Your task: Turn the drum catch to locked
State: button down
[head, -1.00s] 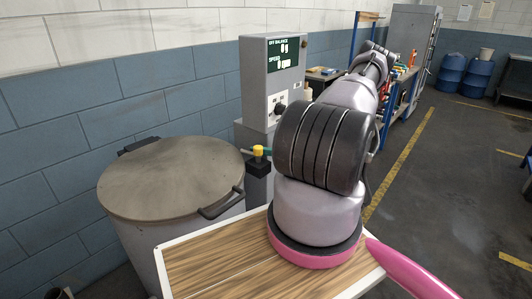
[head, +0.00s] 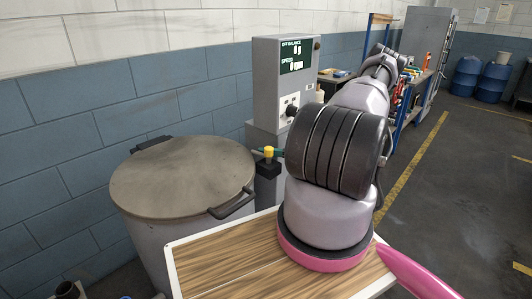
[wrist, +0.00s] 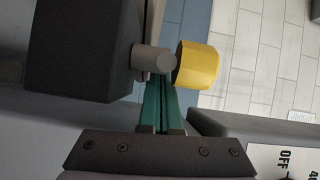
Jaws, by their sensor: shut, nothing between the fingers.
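The drum catch shows in the head view as a yellow knob (head: 268,152) on a dark block (head: 267,168), beside the lidded drum (head: 182,180). In the wrist view the yellow knob (wrist: 197,65) sits on the end of a grey pin (wrist: 153,60), next to the large dark block (wrist: 82,50). My gripper (wrist: 160,88) is shut and empty, its green fingers together just below the pin and left of the knob. I cannot tell whether the fingertips touch the pin. In the head view my arm hides most of the gripper; a bit of green shows beside the knob.
A grey control post (head: 285,85) stands behind the catch, its display reading 0 rpm. The drum lid has a dark handle (head: 232,204) close by. A wooden-topped table (head: 225,258) lies in front. Open floor (head: 450,200) is on the right.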

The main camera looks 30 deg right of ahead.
jog(key=shift+a+n+g+y, duration=0.2)
jog(key=shift+n+g+y, duration=0.2)
jog(key=shift+n+g, duration=0.1)
jog(key=shift+a+n+g+y, duration=0.15)
jog(key=shift+n+g+y, duration=0.15)
jog(key=shift+n+g, duration=0.15)
jog(key=shift+a, duration=0.15)
jog(key=shift+s+a, duration=0.1)
jog(key=shift+a, duration=0.3)
dwell(0.6)
